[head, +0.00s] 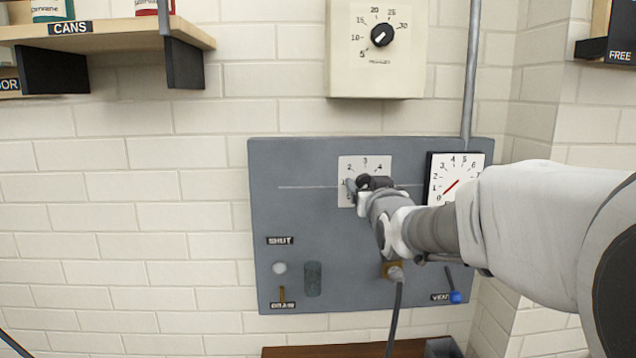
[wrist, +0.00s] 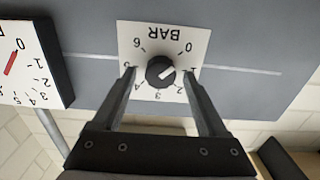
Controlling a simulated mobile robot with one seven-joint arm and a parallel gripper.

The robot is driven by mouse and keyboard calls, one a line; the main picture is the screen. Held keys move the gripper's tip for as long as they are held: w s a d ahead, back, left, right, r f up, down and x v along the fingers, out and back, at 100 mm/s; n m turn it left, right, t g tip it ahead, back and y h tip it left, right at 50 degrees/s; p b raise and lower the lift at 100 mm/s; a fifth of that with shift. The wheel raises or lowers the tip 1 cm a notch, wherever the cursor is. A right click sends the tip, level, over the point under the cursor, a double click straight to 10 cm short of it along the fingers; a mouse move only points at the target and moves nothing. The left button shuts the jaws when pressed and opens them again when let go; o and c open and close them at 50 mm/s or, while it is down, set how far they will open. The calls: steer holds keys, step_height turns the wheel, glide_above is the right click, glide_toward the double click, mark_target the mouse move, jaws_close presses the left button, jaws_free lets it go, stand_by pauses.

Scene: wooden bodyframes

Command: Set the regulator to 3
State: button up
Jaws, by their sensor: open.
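The regulator is a black knob (wrist: 160,72) with a white pointer line on a white square dial plate (wrist: 165,35) marked BAR. The wrist view shows it upside down. The pointer aims between 0 and 1, nearer 1. My gripper (wrist: 160,70) is open, with one finger on each side of the knob; I cannot tell whether they touch it. In the head view my gripper (head: 366,184) covers the knob and much of the dial plate (head: 365,162).
The grey panel (head: 320,225) also carries a gauge (head: 470,164) with its red needle near 0, a blue-tipped vent lever (head: 455,296) and a cable plug (head: 395,272). A cream box with a dial (head: 345,80) hangs above. A shelf (head: 110,37) is upper left.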

steer(key=shift+w, duration=0.1)
jaws_close()
stand_by(0.4)
